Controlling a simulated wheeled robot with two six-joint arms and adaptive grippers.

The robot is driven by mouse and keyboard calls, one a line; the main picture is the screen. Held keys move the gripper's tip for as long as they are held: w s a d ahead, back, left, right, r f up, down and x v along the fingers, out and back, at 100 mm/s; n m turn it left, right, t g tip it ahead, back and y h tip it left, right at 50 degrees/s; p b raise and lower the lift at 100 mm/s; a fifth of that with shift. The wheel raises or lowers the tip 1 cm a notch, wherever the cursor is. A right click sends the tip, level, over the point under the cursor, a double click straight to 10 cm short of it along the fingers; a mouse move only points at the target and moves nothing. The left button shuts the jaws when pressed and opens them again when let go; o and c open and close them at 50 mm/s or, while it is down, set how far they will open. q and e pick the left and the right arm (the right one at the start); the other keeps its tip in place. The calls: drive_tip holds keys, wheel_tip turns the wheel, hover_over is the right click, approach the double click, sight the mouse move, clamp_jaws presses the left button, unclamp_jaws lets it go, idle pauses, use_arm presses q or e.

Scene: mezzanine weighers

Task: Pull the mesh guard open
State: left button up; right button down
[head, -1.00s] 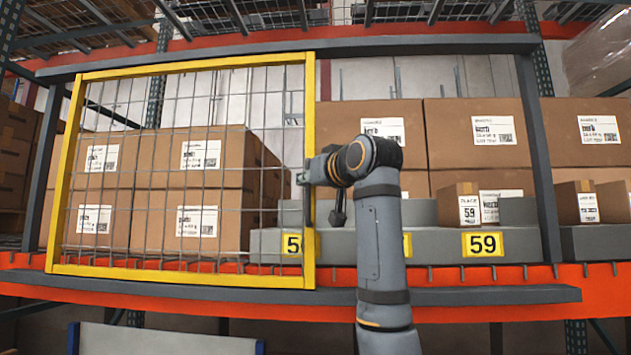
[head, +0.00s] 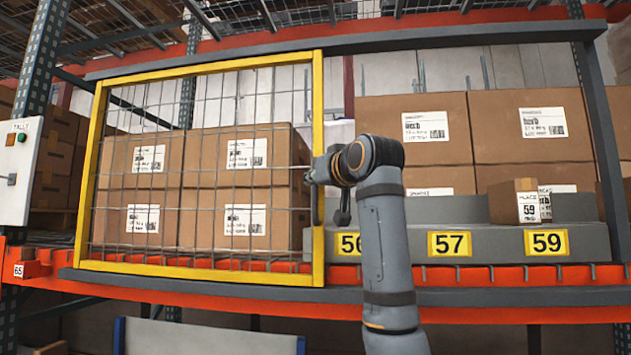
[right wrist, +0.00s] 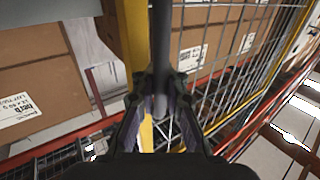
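The mesh guard (head: 318,110) is a yellow frame with grey wire mesh, standing upright in front of the shelf's left part. Stacked cartons show through its mesh. Its yellow post also shows in the right wrist view (right wrist: 136,45). A dark vertical handle bar (right wrist: 161,45) runs along that post. My right gripper (right wrist: 163,88) has its fingers on both sides of the bar and looks shut on it. In the head view, my right gripper (head: 316,174) is at the guard's right post, partly hidden by its own wrist. My left gripper is not in view.
Grey rails run above (head: 440,38) and below (head: 480,298) the guard. Right of it, a grey stepped shelf unit (head: 400,242) bears yellow plates, including 57 and 59. A small carton (head: 514,202) stands there. A white control box (head: 17,170) is at far left.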

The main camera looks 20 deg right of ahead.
drive_tip(key=c, duration=1.8)
unclamp_jaws()
drive_tip(key=shift+a+f, duration=0.1)
drive_tip(key=shift+f, duration=0.15)
drive_tip(key=shift+o, duration=0.7)
drive_tip(key=shift+a+r, duration=0.1)
drive_tip(key=shift+s+a+r, duration=0.1)
drive_tip(key=shift+s+r, duration=0.05)
drive_tip(key=shift+s, duration=0.05)
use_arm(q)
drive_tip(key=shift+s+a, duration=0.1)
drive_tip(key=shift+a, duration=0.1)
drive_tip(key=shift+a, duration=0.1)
use_arm(e)
drive_tip(key=shift+d, duration=0.2)
drive_tip(key=s, duration=1.2)
drive_tip(key=shift+d, duration=0.15)
